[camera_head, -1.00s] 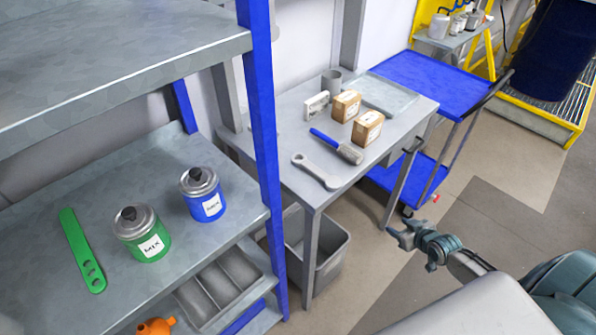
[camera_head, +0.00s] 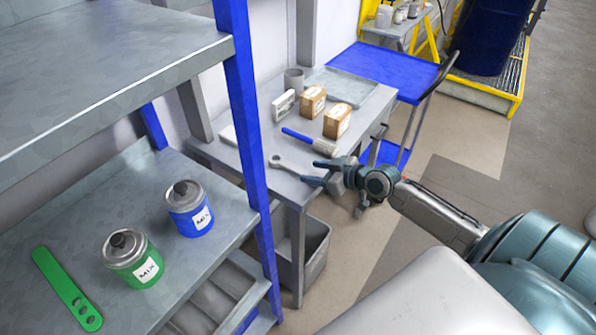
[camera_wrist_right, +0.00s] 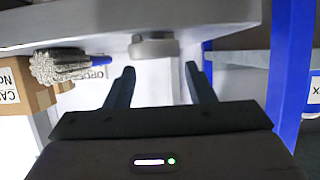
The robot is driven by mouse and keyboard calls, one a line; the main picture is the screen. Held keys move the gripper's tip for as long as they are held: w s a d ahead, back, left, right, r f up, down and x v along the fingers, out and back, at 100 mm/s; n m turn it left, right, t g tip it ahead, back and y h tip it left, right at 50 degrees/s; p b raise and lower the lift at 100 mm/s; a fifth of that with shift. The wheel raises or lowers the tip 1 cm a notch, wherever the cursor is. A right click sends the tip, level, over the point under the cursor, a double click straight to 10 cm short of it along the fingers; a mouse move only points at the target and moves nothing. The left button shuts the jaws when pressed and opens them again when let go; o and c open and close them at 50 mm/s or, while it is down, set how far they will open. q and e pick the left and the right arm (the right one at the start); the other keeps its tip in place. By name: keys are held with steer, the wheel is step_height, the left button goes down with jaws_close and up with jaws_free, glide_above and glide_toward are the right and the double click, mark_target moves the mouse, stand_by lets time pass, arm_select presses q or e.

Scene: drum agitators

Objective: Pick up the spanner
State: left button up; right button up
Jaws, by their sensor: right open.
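The grey spanner (camera_head: 283,162) lies flat on the front part of the grey table (camera_head: 226,156). Its ring end and part of its shaft show in the head view; my right gripper hides its near end. In the right wrist view a grey end of it (camera_wrist_right: 153,46) shows just beyond the fingertips. My right gripper (camera_head: 311,172) is open, with its fingers pointing at the spanner over the table's front edge. My left gripper is not in view.
A blue-handled brush (camera_head: 305,138) lies behind the spanner, near two cardboard boxes (camera_head: 337,121). A blue shelf post (camera_head: 246,120) stands left of the table. The shelf holds a green tin (camera_head: 132,262) and a blue tin (camera_head: 188,211). A grey bin (camera_head: 317,245) stands under the table.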

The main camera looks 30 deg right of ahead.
mark_target(296, 168)
steer(key=shift+w+a, duration=0.1)
steer(key=shift+w, duration=0.05)
steer(key=shift+w+f, duration=0.15)
steer(key=shift+w, duration=0.15)
steer(key=p+x, duration=0.2)
steer(key=x, duration=0.2)
steer(key=shift+w+a+f, duration=0.1)
steer(key=shift+w+f, duration=0.05)
steer(key=shift+w, duration=0.15)
jaws_close()
